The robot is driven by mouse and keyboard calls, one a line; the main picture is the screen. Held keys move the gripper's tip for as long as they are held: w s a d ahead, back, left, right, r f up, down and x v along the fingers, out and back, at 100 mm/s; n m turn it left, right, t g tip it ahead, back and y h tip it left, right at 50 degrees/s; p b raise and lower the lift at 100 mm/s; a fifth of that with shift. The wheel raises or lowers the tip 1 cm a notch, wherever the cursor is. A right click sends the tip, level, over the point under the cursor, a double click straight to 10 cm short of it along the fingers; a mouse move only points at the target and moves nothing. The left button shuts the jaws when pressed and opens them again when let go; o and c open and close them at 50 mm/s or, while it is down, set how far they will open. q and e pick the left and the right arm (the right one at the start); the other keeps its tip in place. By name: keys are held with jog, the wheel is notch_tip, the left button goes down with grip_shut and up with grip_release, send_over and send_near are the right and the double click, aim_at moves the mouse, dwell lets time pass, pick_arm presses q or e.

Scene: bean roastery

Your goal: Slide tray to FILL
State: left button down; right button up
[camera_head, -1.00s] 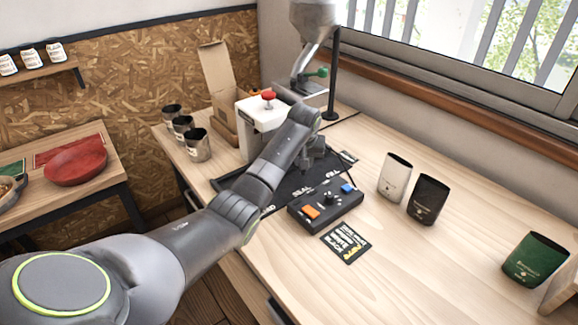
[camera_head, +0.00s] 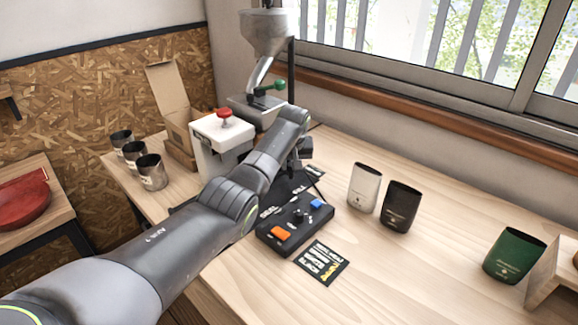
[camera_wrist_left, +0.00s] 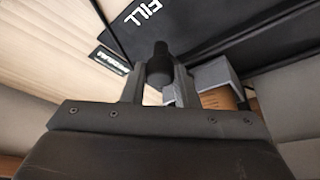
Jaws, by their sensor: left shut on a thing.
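My left gripper (camera_wrist_left: 155,85) is shut on an upright black knob-like handle (camera_wrist_left: 158,62) in the wrist view. A grey block-like piece (camera_wrist_left: 215,74) with brown below it shows just behind the fingers; I cannot tell how much of the tray this is. The black mat (camera_wrist_left: 225,28) with the white FILL label (camera_wrist_left: 143,12) lies beside the handle. In the head view my left gripper (camera_head: 302,162) is low over the mat's far right part, near FILL (camera_head: 298,190); my forearm hides the tray and much of the mat. My right gripper is out of view.
A control box (camera_head: 293,226) with orange and blue buttons stands in front of the mat. A white machine with a red knob (camera_head: 224,113) and a hopper (camera_head: 265,35) stand behind. White (camera_head: 363,187), black (camera_head: 400,207) and green (camera_head: 514,256) bags stand to the right.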

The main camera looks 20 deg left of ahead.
pick_arm(q)
jog(key=shift+w+r, duration=0.15)
jog(key=shift+r, duration=0.1)
jog(key=c, duration=1.5)
grip_release()
jog(key=o, duration=0.4)
jog(key=shift+w+d+f, duration=0.1)
jog(key=shift+w+f, duration=0.05)
jog(key=shift+f, duration=0.05)
jog(key=shift+c, duration=0.2)
jog(key=shift+r, duration=0.15)
jog(key=b+v, duration=0.1)
jog(key=v, duration=1.6)
jog(key=shift+s, duration=0.25)
